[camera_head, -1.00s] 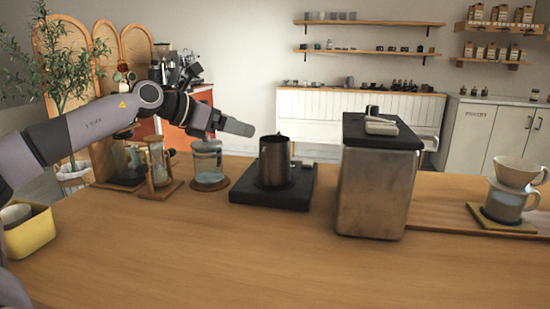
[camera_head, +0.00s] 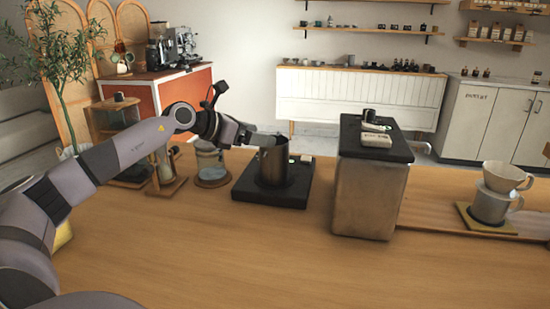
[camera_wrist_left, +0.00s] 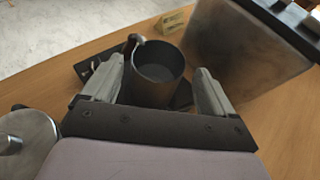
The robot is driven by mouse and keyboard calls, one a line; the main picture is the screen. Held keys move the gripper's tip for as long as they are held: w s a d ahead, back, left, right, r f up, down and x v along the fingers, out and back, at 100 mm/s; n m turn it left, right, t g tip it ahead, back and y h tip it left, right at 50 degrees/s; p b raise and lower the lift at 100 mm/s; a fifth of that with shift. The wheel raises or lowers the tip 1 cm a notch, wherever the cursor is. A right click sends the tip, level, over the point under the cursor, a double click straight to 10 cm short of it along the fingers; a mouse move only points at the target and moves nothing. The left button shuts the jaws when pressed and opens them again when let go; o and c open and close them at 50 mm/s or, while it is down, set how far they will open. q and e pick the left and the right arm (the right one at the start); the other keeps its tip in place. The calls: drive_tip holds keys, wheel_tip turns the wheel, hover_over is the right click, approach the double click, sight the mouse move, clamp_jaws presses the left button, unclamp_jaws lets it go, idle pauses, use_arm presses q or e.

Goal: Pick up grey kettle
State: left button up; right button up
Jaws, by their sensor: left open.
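The grey kettle (camera_head: 273,164) stands upright on a black square base (camera_head: 244,189) on the wooden counter. My left gripper (camera_head: 265,139) has come in from the left and sits at the kettle's upper part. In the left wrist view the open fingers of my left gripper (camera_wrist_left: 158,88) lie on either side of the kettle (camera_wrist_left: 157,73), with gaps visible at both sides. The kettle looks empty inside, and a small handle or spout part shows at its upper left rim. My right gripper is not in view.
A large metal box (camera_head: 368,194) with a black top stands right of the kettle. A glass jar (camera_head: 210,163) and an hourglass-like stand (camera_head: 166,172) are close on the left. A dripper on a cup (camera_head: 496,196) is far right. The front counter is clear.

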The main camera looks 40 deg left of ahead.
sight(285, 142)
use_arm(q)
drive_tip(key=shift+f+p+x, duration=0.15)
drive_tip(key=shift+p+x, duration=0.35)
drive_tip(key=shift+x, duration=0.85)
drive_tip(key=shift+f+p+x, duration=0.15)
drive_tip(key=shift+p+x, duration=0.3)
drive_tip(key=shift+x, duration=0.85)
drive_tip(key=shift+s, duration=0.15)
drive_tip(key=c, duration=1.2)
drive_tip(key=shift+r, duration=0.1)
drive_tip(key=c, duration=0.3)
drive_tip(key=shift+c, duration=0.2)
